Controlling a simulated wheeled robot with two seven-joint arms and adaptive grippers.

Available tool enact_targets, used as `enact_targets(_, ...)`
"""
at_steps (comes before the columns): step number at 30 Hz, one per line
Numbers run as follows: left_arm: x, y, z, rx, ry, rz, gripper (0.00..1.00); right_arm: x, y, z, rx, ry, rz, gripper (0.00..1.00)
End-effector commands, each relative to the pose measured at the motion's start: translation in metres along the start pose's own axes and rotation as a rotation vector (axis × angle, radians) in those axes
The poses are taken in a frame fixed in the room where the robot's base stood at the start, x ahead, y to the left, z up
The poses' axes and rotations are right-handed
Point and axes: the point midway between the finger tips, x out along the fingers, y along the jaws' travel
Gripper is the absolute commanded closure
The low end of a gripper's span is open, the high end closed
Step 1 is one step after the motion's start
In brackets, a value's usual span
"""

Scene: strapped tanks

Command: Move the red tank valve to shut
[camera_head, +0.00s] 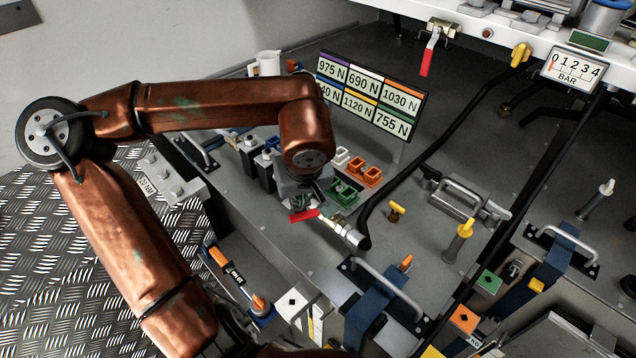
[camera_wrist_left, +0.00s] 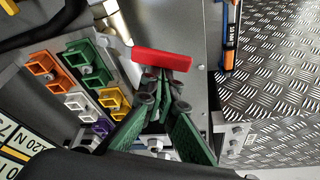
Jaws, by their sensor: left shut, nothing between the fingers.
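A red lever handle (camera_head: 304,215) sits at the inner end of a silver pipe fitting (camera_head: 342,232) on the grey deck. It lies at an angle to the fitting, not along it. In the left wrist view the red handle (camera_wrist_left: 162,60) lies crosswise just beyond my fingertips. My left gripper (camera_head: 303,203) points down right behind the handle, shut and empty. In the left wrist view the left gripper's (camera_wrist_left: 162,80) fingertips meet at the handle's near edge; I cannot tell whether they touch it. The valve body is mostly hidden. My right gripper is not in view.
Green and orange sockets (camera_head: 344,192) stand close behind the gripper. A black hose (camera_head: 420,158) runs from the fitting up right. A label board (camera_head: 368,100) stands behind. Another red-handled valve (camera_head: 428,55) hangs at the back ledge. A blue strap (camera_head: 375,305) lies in front.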

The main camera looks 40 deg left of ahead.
Motion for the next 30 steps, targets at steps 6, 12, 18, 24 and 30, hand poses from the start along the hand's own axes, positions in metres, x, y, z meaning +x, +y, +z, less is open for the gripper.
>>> enact_targets(6,-0.004,-0.001,0.014,0.004,-0.002,0.001,1.0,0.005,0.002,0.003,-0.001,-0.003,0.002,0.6)
enact_targets(12,-0.007,0.0,0.023,0.004,-0.001,0.0,1.0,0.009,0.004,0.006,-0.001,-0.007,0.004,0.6)
enact_targets(18,-0.01,0.002,0.029,0.004,-0.003,0.002,1.0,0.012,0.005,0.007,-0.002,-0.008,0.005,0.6)
enact_targets(24,-0.011,0.002,0.032,0.005,-0.004,0.002,1.0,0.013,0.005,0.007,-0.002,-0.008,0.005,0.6)
enact_targets(30,-0.011,0.002,0.033,0.006,-0.007,0.002,1.0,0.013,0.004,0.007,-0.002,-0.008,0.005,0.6)
